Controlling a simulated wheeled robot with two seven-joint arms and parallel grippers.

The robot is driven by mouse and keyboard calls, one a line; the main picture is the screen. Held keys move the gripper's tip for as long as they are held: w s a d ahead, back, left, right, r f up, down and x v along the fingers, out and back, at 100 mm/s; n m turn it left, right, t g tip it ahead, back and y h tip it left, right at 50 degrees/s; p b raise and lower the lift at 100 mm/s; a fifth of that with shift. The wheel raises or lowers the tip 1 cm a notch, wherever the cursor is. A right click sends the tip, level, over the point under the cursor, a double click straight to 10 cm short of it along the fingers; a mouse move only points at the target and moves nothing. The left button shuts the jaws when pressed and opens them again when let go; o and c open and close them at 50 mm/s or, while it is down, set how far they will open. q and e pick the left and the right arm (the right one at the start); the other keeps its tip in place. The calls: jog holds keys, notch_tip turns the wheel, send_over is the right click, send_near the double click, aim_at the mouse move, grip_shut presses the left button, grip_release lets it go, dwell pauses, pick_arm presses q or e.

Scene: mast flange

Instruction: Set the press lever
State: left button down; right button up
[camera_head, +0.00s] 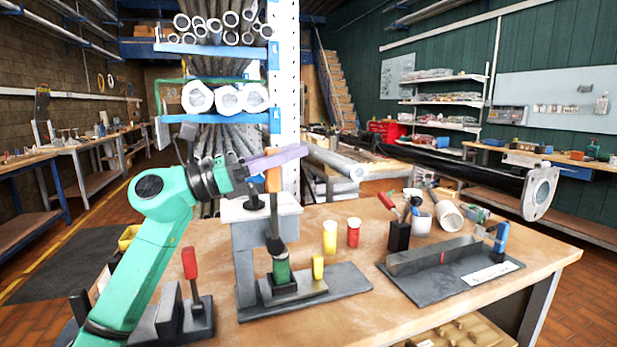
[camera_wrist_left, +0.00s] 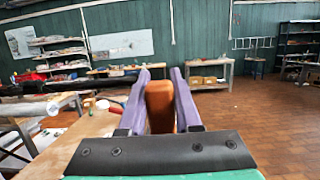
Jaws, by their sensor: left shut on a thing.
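The press (camera_head: 262,224) stands on a grey base plate near the table's front edge. Its lever has an orange handle (camera_head: 273,182) at the top of a dark rod that rises nearly upright from a green block (camera_head: 282,272). My left gripper (camera_head: 278,157), with purple fingers, is shut on the orange handle from the left. In the left wrist view the handle (camera_wrist_left: 160,106) stands upright between the two fingers (camera_wrist_left: 158,90); they hide part of its sides. My right gripper is in neither view.
A red-handled lever (camera_head: 190,264) stands left of the press, near my left arm. Yellow and red cups (camera_head: 353,232) stand behind. A fixture with a metal bar (camera_head: 435,255) lies to the right. A long dark mast (camera_head: 450,172) with an end flange (camera_head: 540,192) reaches over the table's back.

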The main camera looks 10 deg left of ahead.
aim_at(265, 154)
pick_arm(q)
jog(key=s+a+f+h+b, duration=0.1)
jog(key=b, duration=0.2)
jog(key=shift+a+h, duration=0.15)
jog(key=shift+h, duration=0.15)
jog(key=shift+s+a+r+t+h+b, duration=0.2)
jog(key=shift+a+t+h+b, duration=0.15)
jog(key=shift+a+b, duration=0.2)
jog(key=shift+s+a+r, duration=0.2)
jog(key=shift+r, duration=0.1)
jog(key=c, duration=0.6)
grip_release()
jog(key=shift+a, duration=0.15)
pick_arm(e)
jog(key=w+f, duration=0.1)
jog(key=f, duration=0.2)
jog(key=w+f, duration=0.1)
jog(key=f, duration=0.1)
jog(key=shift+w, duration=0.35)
